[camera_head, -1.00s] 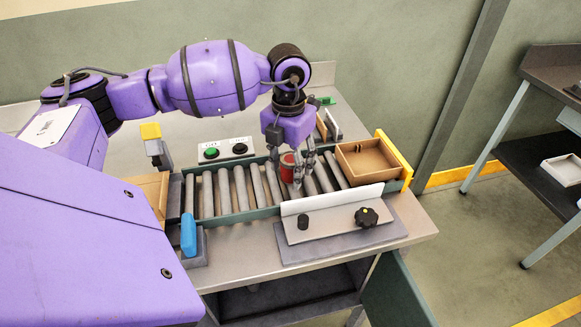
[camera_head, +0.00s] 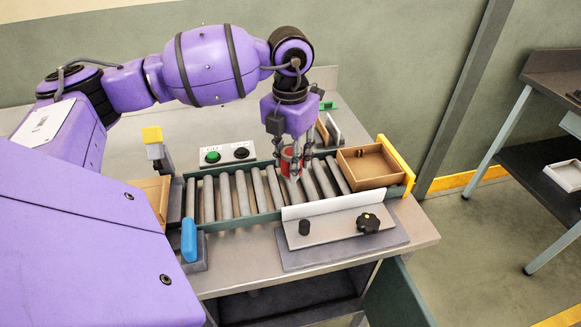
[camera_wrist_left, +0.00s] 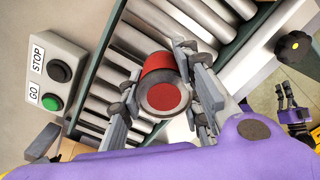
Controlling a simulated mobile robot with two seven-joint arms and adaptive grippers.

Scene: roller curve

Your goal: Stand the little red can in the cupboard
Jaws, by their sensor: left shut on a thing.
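The little red can (camera_head: 291,160) has a red side and a grey rim with a red end. My left gripper (camera_head: 292,165) points down over the roller track and is shut on it. The wrist view shows the can (camera_wrist_left: 165,92) between the fingers of my left gripper (camera_wrist_left: 195,95). I cannot tell whether the can touches the rollers. No cupboard can be made out for certain; a dark open space (camera_head: 290,298) shows under the bench. What looks like my right gripper (camera_wrist_left: 290,108) is small at the right edge of the wrist view.
The roller track (camera_head: 225,195) runs across the bench, with a brown tray (camera_head: 372,165) at its right end by a yellow stop (camera_head: 396,160). A white plate with a black knob (camera_head: 368,222) stands in front. A button box (camera_head: 227,153) is behind. A second bench (camera_head: 545,150) stands right.

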